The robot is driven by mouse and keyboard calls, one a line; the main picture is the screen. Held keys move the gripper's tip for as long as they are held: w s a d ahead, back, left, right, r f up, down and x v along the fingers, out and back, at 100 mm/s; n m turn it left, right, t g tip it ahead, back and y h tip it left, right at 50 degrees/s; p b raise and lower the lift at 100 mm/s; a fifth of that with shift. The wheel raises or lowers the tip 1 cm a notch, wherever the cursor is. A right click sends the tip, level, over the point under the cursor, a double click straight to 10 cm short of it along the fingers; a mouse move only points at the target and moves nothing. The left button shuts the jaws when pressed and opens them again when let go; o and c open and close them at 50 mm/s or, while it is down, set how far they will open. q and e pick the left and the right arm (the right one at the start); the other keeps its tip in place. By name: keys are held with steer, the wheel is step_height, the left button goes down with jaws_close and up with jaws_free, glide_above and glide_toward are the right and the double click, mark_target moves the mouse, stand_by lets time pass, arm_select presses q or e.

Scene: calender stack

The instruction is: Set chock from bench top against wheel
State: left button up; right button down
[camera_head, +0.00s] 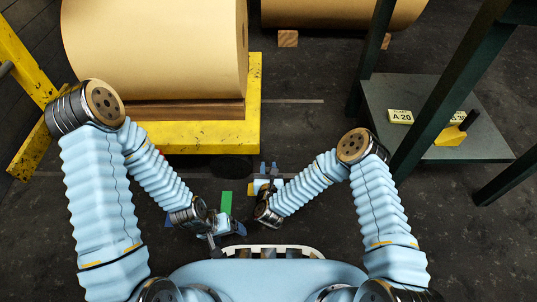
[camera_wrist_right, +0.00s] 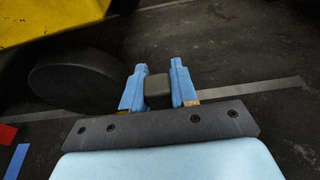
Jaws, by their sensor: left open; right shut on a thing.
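A yellow chock (camera_head: 450,136) with a dark upright handle sits on the grey bench top (camera_head: 490,150) at right. A dark round wheel (camera_head: 232,168) is at the front edge of the yellow cart (camera_head: 185,137); the wheel (camera_wrist_right: 75,88) also shows left of the fingers in the right wrist view. My right gripper (camera_head: 264,187) is low, just right of the wheel, shut on a dark block (camera_wrist_right: 158,90) that looks like a second chock's handle. Yellow shows beside its fingers; most of the held thing's body is hidden. My left gripper (camera_head: 213,228) is open, nearer my body.
Dark bench legs (camera_head: 450,75) rise at right. Yellow plates (camera_head: 400,117) lie on the bench. A green strip (camera_head: 226,203) is between my grippers. Dark floor lies open between cart and bench.

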steer(key=r+b+x, duration=0.1)
steer(key=x, duration=0.6)
steer(key=shift+w+b, duration=0.3)
steer(key=shift+w, duration=0.15)
steer(key=shift+f, duration=0.2)
steer(key=c, duration=0.9)
jaws_free()
steer(key=shift+r, duration=0.1)
